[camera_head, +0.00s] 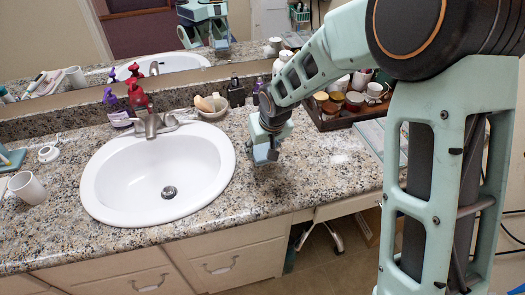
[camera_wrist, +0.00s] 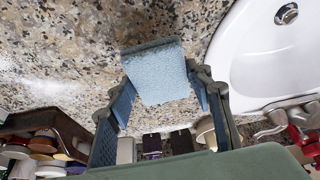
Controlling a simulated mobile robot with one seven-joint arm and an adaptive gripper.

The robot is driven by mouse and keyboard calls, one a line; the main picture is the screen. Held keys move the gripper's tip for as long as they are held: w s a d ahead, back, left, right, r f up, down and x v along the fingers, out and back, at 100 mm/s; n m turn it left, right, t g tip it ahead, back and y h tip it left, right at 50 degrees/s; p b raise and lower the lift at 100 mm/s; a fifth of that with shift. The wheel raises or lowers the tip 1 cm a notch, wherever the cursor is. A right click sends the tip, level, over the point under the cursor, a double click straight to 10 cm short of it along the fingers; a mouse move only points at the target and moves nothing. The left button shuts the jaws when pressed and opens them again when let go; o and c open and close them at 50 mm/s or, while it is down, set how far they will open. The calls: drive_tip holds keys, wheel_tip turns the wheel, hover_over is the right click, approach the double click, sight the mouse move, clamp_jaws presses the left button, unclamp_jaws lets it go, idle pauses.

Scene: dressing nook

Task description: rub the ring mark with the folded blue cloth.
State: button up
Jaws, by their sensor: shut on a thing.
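My gripper (camera_head: 264,154) is low over the granite counter, just right of the sink. In the wrist view, the folded blue cloth (camera_wrist: 160,78) is held between its two fingers, its light blue textured face toward the camera. The cloth is close to the counter; I cannot tell whether it touches. In the head view the gripper mostly hides the cloth. I cannot make out a clear ring mark on the speckled counter (camera_head: 310,178). Pale patches show to the right of the gripper in the head view, and they may be only glare.
The white sink (camera_head: 105,185) is left of the gripper. A dark tray (camera_head: 327,122) of jars stands behind right. A bowl (camera_head: 211,115), a dark bottle (camera_head: 236,94) and red and purple bottles line the back. A white cup (camera_head: 27,187) is far left. The counter's front right is clear.

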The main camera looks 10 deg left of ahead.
drive_tip(key=shift+r+p, duration=0.7)
drive_tip(key=shift+r, duration=0.65)
